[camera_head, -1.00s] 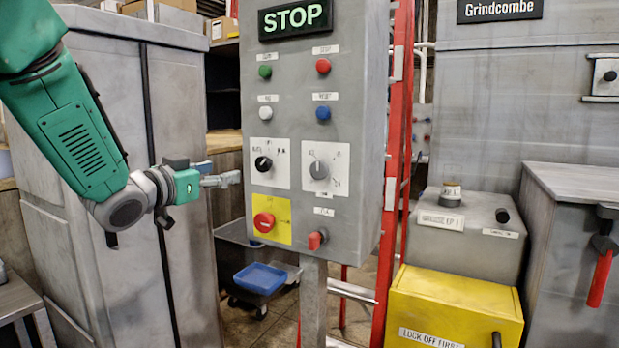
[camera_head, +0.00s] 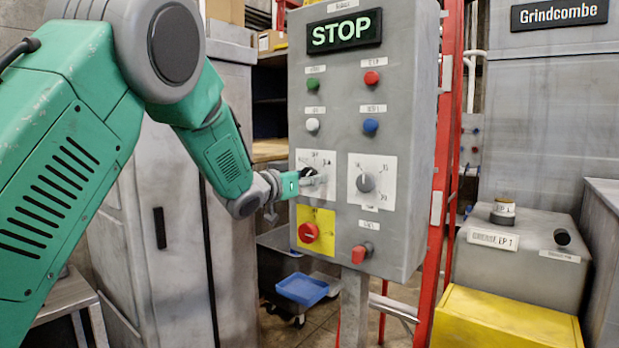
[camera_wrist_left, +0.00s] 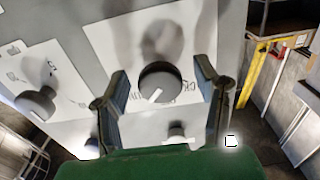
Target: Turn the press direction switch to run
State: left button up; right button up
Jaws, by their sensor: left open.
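The press direction switch, a black rotary knob (camera_head: 308,173) on a white plate, is on the grey control panel (camera_head: 408,190); my left gripper partly covers it in the head view. My left gripper (camera_head: 312,181) is at the knob. In the left wrist view the knob (camera_wrist_left: 158,82) shows a white pointer line and sits between the two spread fingers of the gripper (camera_wrist_left: 158,70). The fingers look open, with a gap on either side; contact is not visible. The small lettering on the plate is too blurred to read. My right gripper is not in view.
A grey rotary knob (camera_head: 365,182) is close to the right. A red knob on a yellow plate (camera_head: 309,232) is just below. Green, red, white and blue buttons are above, under a lit STOP sign (camera_head: 344,32). A red ladder frame (camera_head: 444,150) stands behind the panel.

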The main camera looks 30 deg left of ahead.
pick_arm(q)
jog(key=shift+w, duration=0.25)
jog(key=c, duration=1.2)
jog(key=shift+m, duration=0.6)
jog(key=shift+c, duration=0.2)
jog(key=o, duration=1.2)
jog(key=shift+o, duration=0.2)
jog(key=shift+s, duration=0.1)
